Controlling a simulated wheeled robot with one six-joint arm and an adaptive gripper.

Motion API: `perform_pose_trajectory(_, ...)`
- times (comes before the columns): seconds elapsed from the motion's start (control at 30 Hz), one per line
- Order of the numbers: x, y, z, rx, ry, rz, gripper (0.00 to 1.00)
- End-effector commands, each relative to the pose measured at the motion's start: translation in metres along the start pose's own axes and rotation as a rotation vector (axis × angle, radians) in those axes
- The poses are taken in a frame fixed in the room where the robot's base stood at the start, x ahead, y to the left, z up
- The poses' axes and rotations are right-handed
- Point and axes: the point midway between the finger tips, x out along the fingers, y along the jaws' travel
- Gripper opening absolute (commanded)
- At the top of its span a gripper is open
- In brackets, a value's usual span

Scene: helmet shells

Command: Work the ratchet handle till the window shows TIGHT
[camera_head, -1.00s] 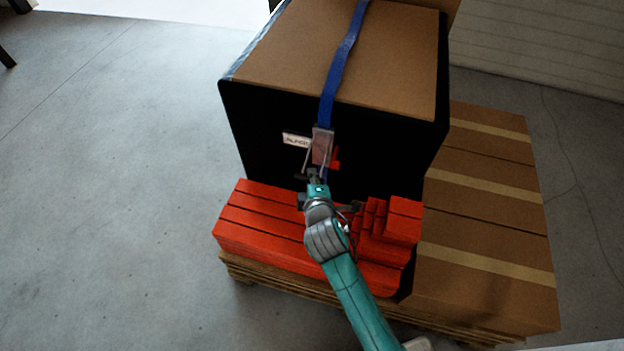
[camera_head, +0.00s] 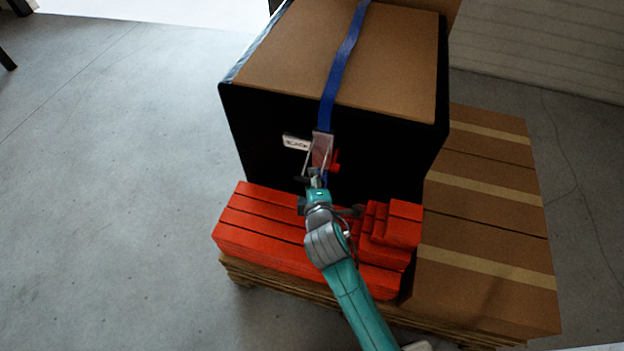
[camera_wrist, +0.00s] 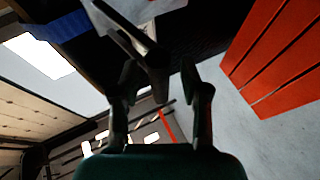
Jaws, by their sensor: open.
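A blue strap (camera_head: 338,75) runs over a large box (camera_head: 270,130) with a black front. A ratchet (camera_head: 321,150) hangs on the strap at that front, with a red part (camera_head: 335,167) at its right. A small white window (camera_head: 296,142) sits left of the ratchet; its blurred lettering looks like SLACK. The ratchet's dark handle (camera_head: 301,179) is low, just beyond my gripper (camera_head: 316,180). In the wrist view the fingers (camera_wrist: 160,95) are apart, with the dark grip bar (camera_wrist: 155,58) near and partly between their tips. I cannot tell whether they touch it.
Red blocks (camera_head: 265,225) lie stacked below the box front, under my arm. Brown cartons (camera_head: 490,220) stand at the right on the wooden pallet (camera_head: 260,278). Grey floor (camera_head: 110,180) is free at the left.

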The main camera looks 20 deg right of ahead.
Motion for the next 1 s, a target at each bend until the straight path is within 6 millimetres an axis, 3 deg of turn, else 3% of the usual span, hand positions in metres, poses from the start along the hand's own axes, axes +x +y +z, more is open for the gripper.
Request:
perform_pose_trajectory(0.5,-0.092,0.0,0.0,-0.002,0.001,0.001,0.45)
perform_pose_trajectory(0.7,-0.108,0.001,0.0,0.0,0.0,0.003,0.45)
perform_pose_trajectory(1.0,-0.11,0.001,0.001,0.001,-0.001,0.003,0.45)
